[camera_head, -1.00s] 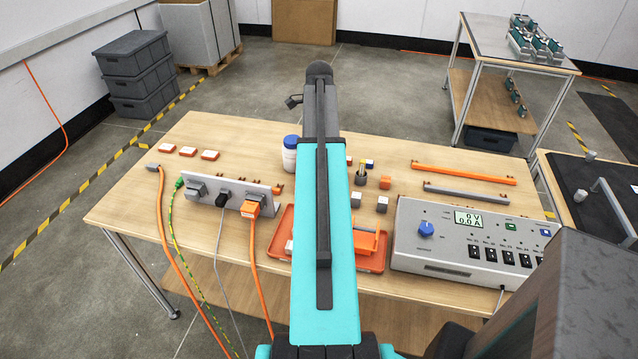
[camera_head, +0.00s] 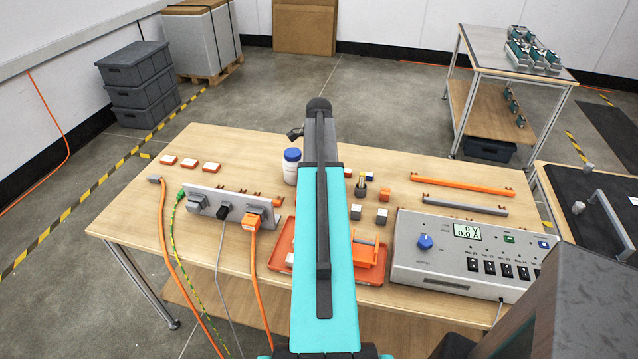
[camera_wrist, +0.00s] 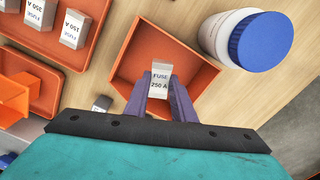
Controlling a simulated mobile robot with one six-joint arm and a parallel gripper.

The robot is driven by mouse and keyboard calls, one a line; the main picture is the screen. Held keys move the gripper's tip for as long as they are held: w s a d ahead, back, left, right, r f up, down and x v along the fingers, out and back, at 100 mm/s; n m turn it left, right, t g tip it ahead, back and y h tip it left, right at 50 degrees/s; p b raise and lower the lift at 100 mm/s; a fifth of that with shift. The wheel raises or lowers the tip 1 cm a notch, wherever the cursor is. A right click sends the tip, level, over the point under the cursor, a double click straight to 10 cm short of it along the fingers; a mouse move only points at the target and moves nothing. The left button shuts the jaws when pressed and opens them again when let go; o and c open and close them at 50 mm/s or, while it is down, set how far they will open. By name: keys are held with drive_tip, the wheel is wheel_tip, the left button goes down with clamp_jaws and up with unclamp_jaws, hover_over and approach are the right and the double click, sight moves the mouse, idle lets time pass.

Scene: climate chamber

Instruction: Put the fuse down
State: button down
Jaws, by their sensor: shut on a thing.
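My gripper (camera_wrist: 162,98) is shut on a pale fuse (camera_wrist: 160,82) labelled "FUSE 250 A" in the wrist view. The purple fingers grip it from both sides. The fuse is over the inside of a square orange open bin (camera_wrist: 135,52). I cannot tell whether the fuse touches the bin's floor.
A white jar (camera_wrist: 222,38) with a blue lid stands close right of the bin. An orange tray (camera_wrist: 70,52) with several labelled fuses lies left. In the head view, a grey power supply (camera_head: 455,262) and a socket panel (camera_head: 228,206) flank my arm.

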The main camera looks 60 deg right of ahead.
drive_tip(key=shift+f, duration=0.15)
drive_tip(key=shift+f+p, duration=0.5)
drive_tip(key=shift+f, duration=1.3)
drive_tip(key=shift+f, duration=0.15)
drive_tip(key=c, duration=1.5)
unclamp_jaws()
drive_tip(key=shift+r, duration=0.25)
drive_tip(key=shift+r+b, duration=1.6)
drive_tip(key=shift+r, duration=4.35)
